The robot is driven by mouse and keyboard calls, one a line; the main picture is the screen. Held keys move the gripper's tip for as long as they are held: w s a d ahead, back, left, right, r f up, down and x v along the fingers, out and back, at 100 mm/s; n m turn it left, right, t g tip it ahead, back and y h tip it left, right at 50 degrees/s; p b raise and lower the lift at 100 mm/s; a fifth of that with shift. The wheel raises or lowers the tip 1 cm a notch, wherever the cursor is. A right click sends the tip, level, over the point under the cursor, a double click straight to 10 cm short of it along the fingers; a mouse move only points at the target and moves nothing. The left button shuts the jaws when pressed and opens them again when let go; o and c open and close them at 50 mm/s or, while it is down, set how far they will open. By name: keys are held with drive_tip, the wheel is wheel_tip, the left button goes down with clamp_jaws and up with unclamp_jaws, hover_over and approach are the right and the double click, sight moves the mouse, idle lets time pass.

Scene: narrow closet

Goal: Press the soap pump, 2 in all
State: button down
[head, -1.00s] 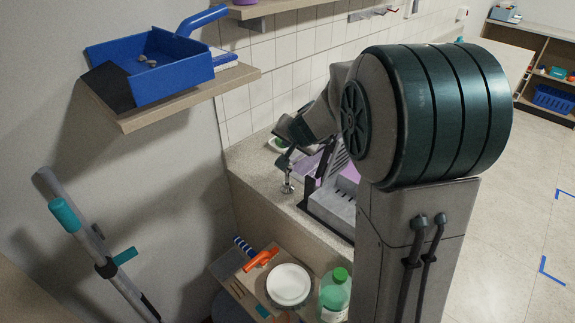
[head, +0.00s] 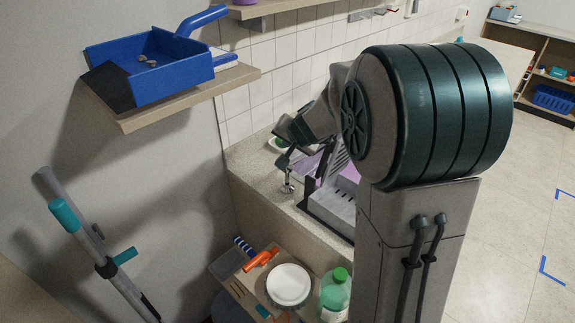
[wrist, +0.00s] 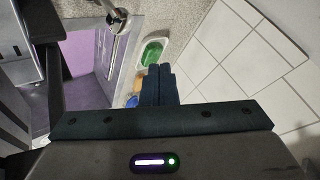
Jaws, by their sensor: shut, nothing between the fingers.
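The soap pump looks to be the small chrome fixture (head: 288,186) standing upright on the counter beside the sink area in the head view. In the wrist view a chrome fixture with a rounded head (wrist: 115,19) shows at the top, left of the fingers. I cannot tell for sure that it is the pump. My gripper (head: 283,161) is just above the chrome fixture in the head view, pointing down. Its dark fingers (wrist: 159,70) are together and empty in the wrist view. Whether they touch the pump cannot be told.
A white dish with a green item (wrist: 152,52) sits close to the fingers, near the tiled wall (wrist: 235,50). A grey rack (head: 333,207) stands right of the fixture. A shelf (head: 190,97) overhangs at left.

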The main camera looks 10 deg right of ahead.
drive_tip(key=s+a+r+n+g+y, duration=0.1)
drive_tip(key=s+a+r+n+g, duration=0.15)
drive_tip(key=s, duration=0.85)
drive_tip(key=s+a+r+n+g, duration=0.1)
drive_tip(key=s+n, duration=0.3)
drive_tip(key=s, duration=0.6)
drive_tip(key=s+d+f+g+h, duration=0.2)
drive_tip(key=s+d, duration=0.1)
drive_tip(key=s, duration=0.7)
drive_tip(key=shift+d+n, duration=0.25)
drive_tip(key=shift+n, duration=0.1)
